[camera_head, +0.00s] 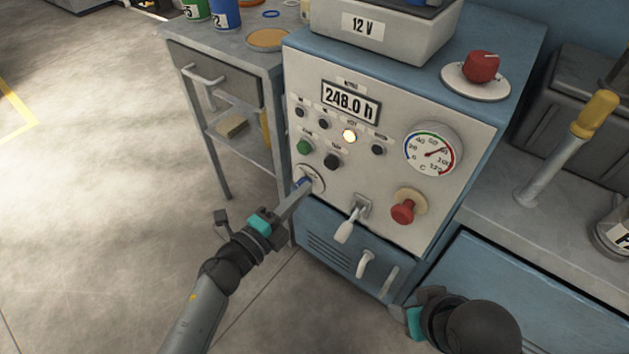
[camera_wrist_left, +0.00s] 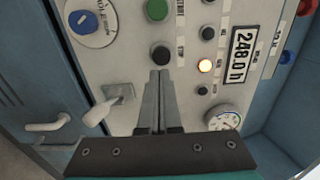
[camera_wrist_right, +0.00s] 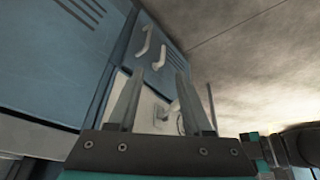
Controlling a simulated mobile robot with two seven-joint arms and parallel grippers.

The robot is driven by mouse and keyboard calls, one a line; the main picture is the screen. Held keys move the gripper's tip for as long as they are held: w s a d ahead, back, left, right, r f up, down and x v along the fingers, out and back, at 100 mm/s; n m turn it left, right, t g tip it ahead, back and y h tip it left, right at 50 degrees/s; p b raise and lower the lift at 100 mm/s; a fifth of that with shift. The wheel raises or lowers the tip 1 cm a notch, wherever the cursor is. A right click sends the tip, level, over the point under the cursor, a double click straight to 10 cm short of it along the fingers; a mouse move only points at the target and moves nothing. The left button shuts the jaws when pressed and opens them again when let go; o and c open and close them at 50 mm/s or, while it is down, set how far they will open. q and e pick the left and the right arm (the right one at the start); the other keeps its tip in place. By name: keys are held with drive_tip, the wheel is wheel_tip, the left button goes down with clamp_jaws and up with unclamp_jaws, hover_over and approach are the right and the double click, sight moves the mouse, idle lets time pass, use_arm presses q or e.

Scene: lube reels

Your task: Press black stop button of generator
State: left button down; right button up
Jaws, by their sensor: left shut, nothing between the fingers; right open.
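The generator panel (camera_head: 375,205) is pale grey in a blue cabinet. Its black stop button (camera_head: 331,161) sits right of and below the green start button (camera_head: 304,146). My left gripper (camera_head: 306,184) is shut and empty, its tips in front of the blue knob plate in the head view. In the left wrist view, the shut fingertips (camera_wrist_left: 160,73) point at the black button (camera_wrist_left: 161,54), which shows just beyond them. I cannot tell whether they touch it. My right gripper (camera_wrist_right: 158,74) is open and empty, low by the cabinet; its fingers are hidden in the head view.
A white lever (camera_head: 350,222) and a red knob (camera_head: 403,212) stick out of the lower panel. A lit lamp (camera_head: 349,136) and a gauge (camera_head: 431,150) are above. A grey side table (camera_head: 228,75) stands left; open floor lies before it.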

use_arm(q)
drive_tip(key=p+v, duration=0.1)
drive_tip(key=v, duration=0.5)
drive_tip(key=shift+s+a, duration=0.2)
drive_tip(key=shift+a, duration=0.1)
use_arm(e)
wheel_tip(320, 180, down, 3)
drive_tip(key=shift+a+f+g, duration=0.1)
drive_tip(key=shift+a+g, duration=0.05)
drive_tip(key=shift+g, duration=0.15)
